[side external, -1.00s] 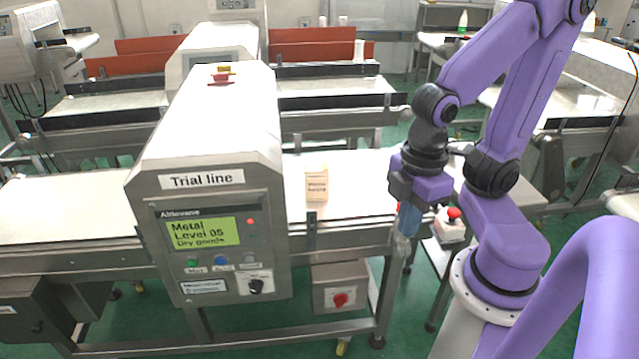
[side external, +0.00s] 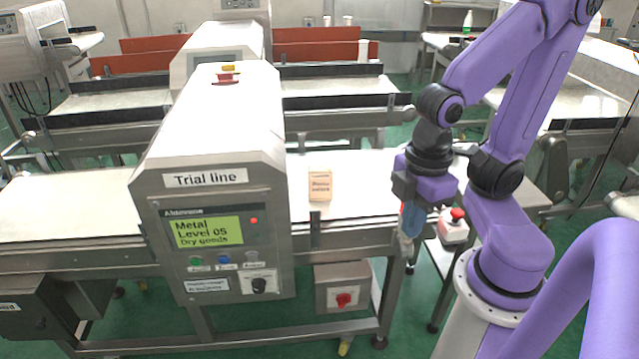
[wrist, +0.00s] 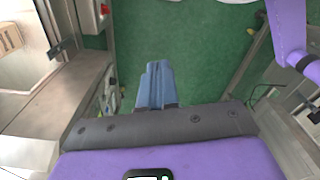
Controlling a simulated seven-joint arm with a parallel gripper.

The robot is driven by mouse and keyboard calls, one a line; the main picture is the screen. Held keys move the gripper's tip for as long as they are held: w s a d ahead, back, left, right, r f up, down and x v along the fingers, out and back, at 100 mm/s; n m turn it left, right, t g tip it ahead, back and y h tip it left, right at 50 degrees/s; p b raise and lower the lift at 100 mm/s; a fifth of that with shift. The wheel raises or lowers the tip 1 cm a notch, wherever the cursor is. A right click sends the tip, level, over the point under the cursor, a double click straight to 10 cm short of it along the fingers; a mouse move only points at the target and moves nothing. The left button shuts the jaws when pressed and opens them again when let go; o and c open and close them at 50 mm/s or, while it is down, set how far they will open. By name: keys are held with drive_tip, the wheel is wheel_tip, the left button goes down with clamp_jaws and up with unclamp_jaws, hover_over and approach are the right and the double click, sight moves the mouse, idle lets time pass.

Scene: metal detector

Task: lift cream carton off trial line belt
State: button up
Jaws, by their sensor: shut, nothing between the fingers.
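The cream carton (side external: 319,184) stands upright on the white trial line belt (side external: 362,172), just right of the metal detector housing (side external: 215,150). In the wrist view part of the carton (wrist: 9,38) shows at the upper left edge. My gripper (side external: 407,236) points down at the right end of the belt, apart from the carton and to its right. Its blue fingers (wrist: 156,84) are shut together with nothing between them, over the green floor in the wrist view.
A red emergency button on a pale box (side external: 455,226) sits close right of my gripper. A rail runs along the belt's front edge. A box with a red knob (side external: 342,297) hangs below. The belt right of the carton is clear.

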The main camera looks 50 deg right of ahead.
drive_tip(key=o, duration=1.7)
drive_tip(key=shift+o, duration=0.2)
wheel_tip(320, 180, up, 11)
drive_tip(key=w+a+m+t+y, duration=0.25)
drive_tip(key=w+a+y, duration=0.45)
drive_tip(key=w+a, duration=0.55)
drive_tip(key=w+a+r+m+t+y, duration=0.1)
drive_tip(key=w+r+m+t, duration=0.3)
drive_tip(key=w, duration=0.6)
drive_tip(key=m+t+h, duration=0.2)
drive_tip(key=m+h, duration=1.4)
drive_tip(key=h, duration=0.3)
hover_over(321, 173)
drive_tip(key=s+a, duration=0.9)
drive_tip(key=a, duration=0.1)
wheel_tip(321, 173, down, 29)
drive_tip(key=x, duration=1.2)
drive_tip(key=shift+w+a, duration=0.15)
drive_tip(key=shift+w, duration=0.1)
drive_tip(key=shift+a+f+x, duration=0.1)
drive_tip(key=shift+f+x, duration=0.1)
drive_tip(key=shift+x, duration=1.1)
drive_tip(key=shift+a+f+x, duration=0.1)
drive_tip(key=shift+f+x, duration=0.1)
drive_tip(key=shift+x, duration=1.05)
